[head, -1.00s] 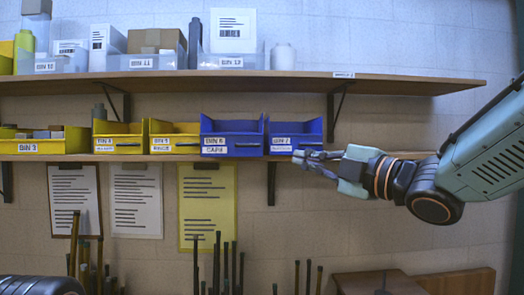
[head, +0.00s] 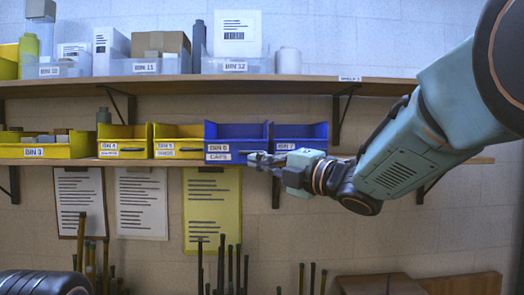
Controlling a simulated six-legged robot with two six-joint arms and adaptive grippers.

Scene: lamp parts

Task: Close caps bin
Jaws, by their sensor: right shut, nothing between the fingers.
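The caps bin (head: 222,146) is the blue open-topped bin labelled BIN 6 CAPS on the lower shelf. Its front face looks slightly larger and lower than its neighbour's, as if it sits a little forward. My right gripper (head: 252,159) is shut and empty. Its fingertips overlap the lower right corner of the caps bin's front in the head view; I cannot tell whether they touch it. My left gripper is not in view.
Blue BIN 7 (head: 309,131) stands right of the caps bin, partly behind my right gripper. Yellow bins (head: 178,141) stand to the left. The upper shelf (head: 270,89) holds clear bins above. Dark rods (head: 238,265) stand upright below. The lower shelf's right end is bare.

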